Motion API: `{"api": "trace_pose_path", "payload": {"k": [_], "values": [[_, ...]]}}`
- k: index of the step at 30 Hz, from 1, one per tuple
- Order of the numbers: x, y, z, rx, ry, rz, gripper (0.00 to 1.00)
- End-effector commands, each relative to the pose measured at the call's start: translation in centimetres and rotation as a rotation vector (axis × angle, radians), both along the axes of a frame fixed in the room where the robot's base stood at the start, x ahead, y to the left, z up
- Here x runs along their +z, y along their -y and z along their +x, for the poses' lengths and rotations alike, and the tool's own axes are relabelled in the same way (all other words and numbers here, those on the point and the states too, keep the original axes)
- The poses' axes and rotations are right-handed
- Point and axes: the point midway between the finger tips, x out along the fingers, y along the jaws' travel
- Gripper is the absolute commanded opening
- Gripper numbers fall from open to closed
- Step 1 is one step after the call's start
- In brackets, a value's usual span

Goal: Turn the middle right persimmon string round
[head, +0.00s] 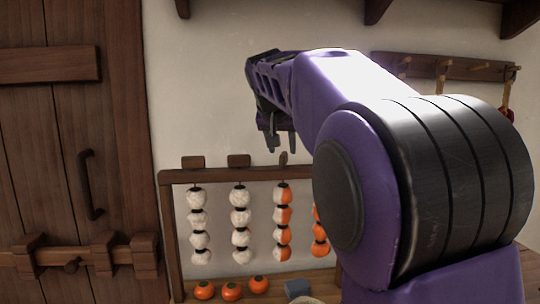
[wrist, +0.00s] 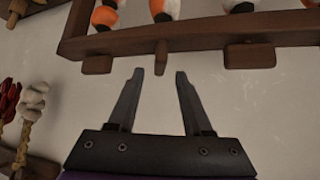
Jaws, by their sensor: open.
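The middle right persimmon string (head: 282,222) hangs third from the left on a wooden rack (head: 230,176). Its fruits show white on the left half and orange on the right half. Its wooden tab (head: 283,158) stands edge-on and looks narrow; it also shows in the wrist view (wrist: 161,57). My gripper (head: 281,142) is open and empty just above this tab. In the wrist view the gripper's fingertips (wrist: 158,74) lie either side of the tab's end; I cannot tell whether they overlap it in depth.
Two white strings (head: 197,225) (head: 240,224) hang to the left, their tabs broad side on. A mostly orange string (head: 320,236) hangs right, partly behind my arm. Loose persimmons (head: 232,291) and a blue-grey block (head: 297,288) lie below. A peg rail (head: 440,67) is on the wall.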

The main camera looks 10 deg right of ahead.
Motion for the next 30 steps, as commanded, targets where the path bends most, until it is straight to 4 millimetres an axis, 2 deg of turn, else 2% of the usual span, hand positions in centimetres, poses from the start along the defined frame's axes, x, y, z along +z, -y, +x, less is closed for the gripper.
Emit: {"api": "trace_pose_path", "payload": {"k": [3,9,19,27,30], "values": [[-1.5,0.6,1.4,-0.002,-0.003,-0.001,0.50],[-2.7,1.0,2.6,-0.001,-0.001,-0.002,0.50],[-2.9,1.0,2.8,0.000,0.001,0.000,0.50],[-2.9,1.0,2.8,0.000,0.001,0.000,0.01],[-2.9,1.0,2.8,0.000,0.001,0.000,0.00]]}}
